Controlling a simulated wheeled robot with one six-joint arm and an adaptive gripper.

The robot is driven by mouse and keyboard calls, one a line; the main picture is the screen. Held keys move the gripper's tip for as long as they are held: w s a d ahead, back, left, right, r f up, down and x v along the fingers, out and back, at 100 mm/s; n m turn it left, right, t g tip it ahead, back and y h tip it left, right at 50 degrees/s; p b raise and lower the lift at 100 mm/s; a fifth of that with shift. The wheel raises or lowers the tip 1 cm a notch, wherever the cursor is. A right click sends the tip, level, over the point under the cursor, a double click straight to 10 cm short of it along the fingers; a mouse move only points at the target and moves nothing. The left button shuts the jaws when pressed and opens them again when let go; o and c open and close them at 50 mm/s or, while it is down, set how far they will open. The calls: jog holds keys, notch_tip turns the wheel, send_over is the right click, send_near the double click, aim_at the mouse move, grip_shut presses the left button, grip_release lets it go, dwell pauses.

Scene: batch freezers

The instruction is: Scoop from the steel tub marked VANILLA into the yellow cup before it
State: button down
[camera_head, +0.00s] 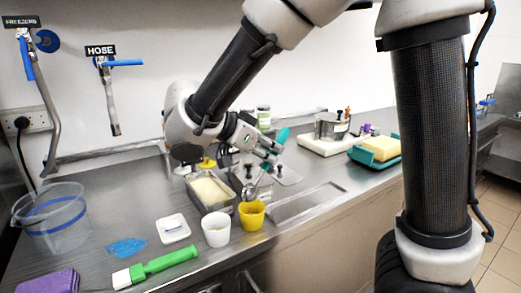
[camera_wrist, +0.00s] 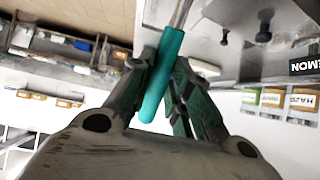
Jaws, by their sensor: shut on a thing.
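My gripper (camera_head: 268,158) is shut on the teal handle (camera_head: 282,136) of a scoop. In the wrist view, my gripper (camera_wrist: 165,65) has the teal handle (camera_wrist: 161,75) between its fingers. The scoop's metal end (camera_head: 250,190) hangs down just above or at the rim of the yellow cup (camera_head: 252,218); I cannot tell whether it carries anything. A steel tub (camera_head: 233,207) of pale cream ice cream (camera_head: 209,190) stands behind and left of the yellow cup. No VANILLA mark is readable. The yellow cup's inside is hardly visible.
A white cup (camera_head: 216,232) stands beside the yellow cup. A white dish (camera_head: 173,229), green-handled brush (camera_head: 156,268), blue patch (camera_head: 126,247), purple cloth (camera_head: 48,282) and clear bucket (camera_head: 52,218) lie left. A teal tray with a yellow block (camera_head: 380,148) is right. A LEMON label (camera_wrist: 305,66) shows in the wrist view.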

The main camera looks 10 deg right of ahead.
jog(key=w+d+f+g+y, duration=0.2)
jog(key=d+f+g+y, duration=0.1)
jog(key=y, duration=0.5)
jog(key=shift+d+f+y, duration=0.4)
jog(key=shift+d+f, duration=0.4)
jog(key=shift+d, duration=0.55)
